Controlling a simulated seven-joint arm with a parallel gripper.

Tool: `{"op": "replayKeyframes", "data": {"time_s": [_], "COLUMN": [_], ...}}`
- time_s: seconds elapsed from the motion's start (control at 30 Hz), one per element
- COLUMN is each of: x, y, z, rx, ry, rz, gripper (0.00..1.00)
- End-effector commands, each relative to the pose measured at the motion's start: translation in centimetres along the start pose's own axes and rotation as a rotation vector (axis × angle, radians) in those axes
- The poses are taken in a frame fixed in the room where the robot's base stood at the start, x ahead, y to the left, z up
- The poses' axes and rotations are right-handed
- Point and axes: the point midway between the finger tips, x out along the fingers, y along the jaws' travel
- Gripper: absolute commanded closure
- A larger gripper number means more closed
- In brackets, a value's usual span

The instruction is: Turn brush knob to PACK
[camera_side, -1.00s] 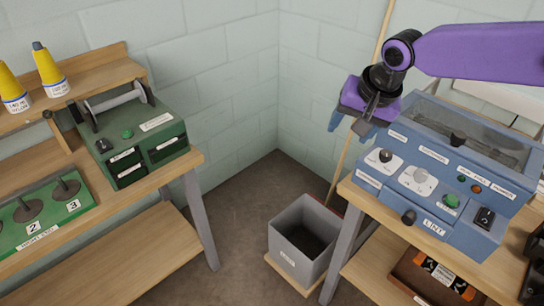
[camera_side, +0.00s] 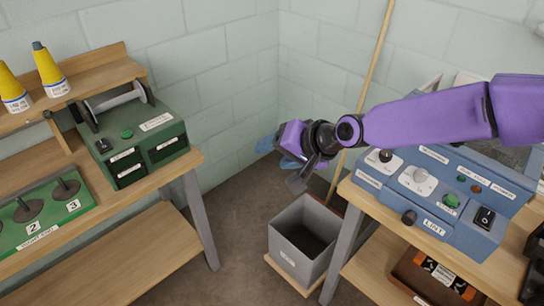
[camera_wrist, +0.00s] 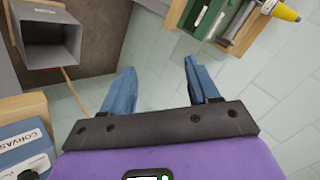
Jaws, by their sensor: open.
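The blue machine (camera_side: 440,190) stands on the right bench. Two knobs on white dial plates sit on its sloped front: a black knob (camera_side: 386,155) at left and a grey knob (camera_side: 419,175) to its right. The dial lettering is too small to read, so I cannot tell which is the brush knob or where it points. My gripper (camera_side: 277,152) is open and empty, left of the machine and away from both knobs. Its blue fingers are spread apart in the wrist view (camera_wrist: 158,68), where only a labelled corner of the machine (camera_wrist: 25,155) shows.
A grey bin (camera_side: 283,240) stands below my gripper between the benches. A wooden pole (camera_side: 376,70) leans in the corner. A green winder (camera_side: 135,140) stands at left.

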Motion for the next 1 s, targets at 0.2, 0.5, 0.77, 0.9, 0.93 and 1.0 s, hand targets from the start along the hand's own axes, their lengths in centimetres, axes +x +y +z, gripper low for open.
{"op": "replayKeyframes", "data": {"time_s": [0.2, 0.5, 0.77, 0.9, 0.93, 1.0], "x": [1.3, 1.7, 1.7, 1.7, 1.7, 1.5], "y": [-0.1, 0.0, 0.0, 0.0, 0.0, 0.0], "z": [0.7, 0.8, 0.8, 0.8, 0.8, 0.6], "rx": [0.010, 0.016, 0.016, 0.016, 0.015, 0.010], "ry": [0.072, 0.116, 0.116, 0.116, 0.115, 0.109], "rz": [-0.042, -0.056, -0.056, -0.056, -0.056, -0.054], "gripper": [0.40, 0.40, 0.55, 0.55, 0.55, 0.55]}}
